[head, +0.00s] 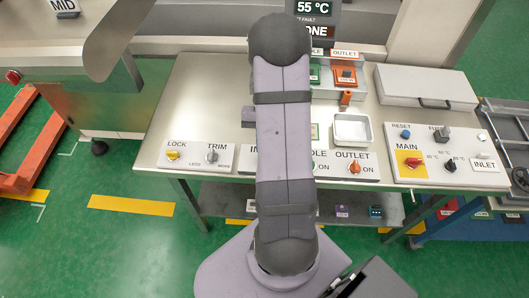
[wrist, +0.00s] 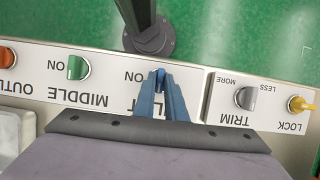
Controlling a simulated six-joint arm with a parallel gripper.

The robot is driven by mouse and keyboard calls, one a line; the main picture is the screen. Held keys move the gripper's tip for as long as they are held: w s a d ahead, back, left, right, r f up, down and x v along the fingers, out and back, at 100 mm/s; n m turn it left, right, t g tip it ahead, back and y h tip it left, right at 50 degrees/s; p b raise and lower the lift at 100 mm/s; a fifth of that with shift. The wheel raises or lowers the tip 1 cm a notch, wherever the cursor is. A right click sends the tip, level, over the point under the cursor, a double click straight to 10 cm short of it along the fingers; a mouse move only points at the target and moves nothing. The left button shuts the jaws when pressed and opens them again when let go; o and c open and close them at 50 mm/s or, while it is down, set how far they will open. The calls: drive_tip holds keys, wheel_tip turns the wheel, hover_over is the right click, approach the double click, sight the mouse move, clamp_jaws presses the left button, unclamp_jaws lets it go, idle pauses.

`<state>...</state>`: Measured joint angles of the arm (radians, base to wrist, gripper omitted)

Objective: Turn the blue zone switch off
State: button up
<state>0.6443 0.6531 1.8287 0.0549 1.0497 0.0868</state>
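The blue zone switch (wrist: 160,75) shows only as a small blue piece at my fingertips in the wrist view. It sits on the white panel strip, with ON printed to its left and a partly covered label below. My gripper (wrist: 160,82) has its two blue-grey fingers reaching down at the switch, one on each side. The gap is too small to tell whether they grip it. The switch's pointing direction is hidden by the fingers. In the head view my arm covers the switch and my gripper.
The green MIDDLE switch (wrist: 77,67) and orange OUTLET switch (head: 355,167) stand on the same strip. The grey TRIM knob (wrist: 245,97) and yellow LOCK knob (wrist: 298,104) are on the other side. A white tray (head: 352,128) and the red MAIN switch (head: 412,162) are farther right.

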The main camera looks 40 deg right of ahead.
drive_tip(key=o, duration=0.3)
drive_tip(key=shift+r, duration=0.1)
drive_tip(key=shift+w+d+r+b, duration=0.3)
drive_tip(key=shift+r+b, duration=0.15)
drive_tip(key=shift+r, duration=0.1)
drive_tip(key=shift+b+v, duration=0.95)
drive_tip(key=shift+v, duration=2)
drive_tip(key=shift+s+a+r, duration=0.1)
drive_tip(key=shift+s+a, duration=0.05)
drive_tip(key=s+a+n+t+h, duration=0.1)
drive_tip(key=s+a+n, duration=0.1)
drive_tip(key=a, duration=0.5)
drive_tip(key=s+a+f+n+t+h, duration=0.1)
drive_tip(key=s+a+n, duration=0.1)
drive_tip(key=a+n, duration=0.2)
drive_tip(key=s+a+f+n+t+h, duration=0.1)
drive_tip(key=s+a+n, duration=0.1)
drive_tip(key=a, duration=0.7)
drive_tip(key=shift+s+a+f+n+b, duration=0.2)
drive_tip(key=shift+s+a+n+b, duration=0.1)
drive_tip(key=shift+s+n, duration=0.15)
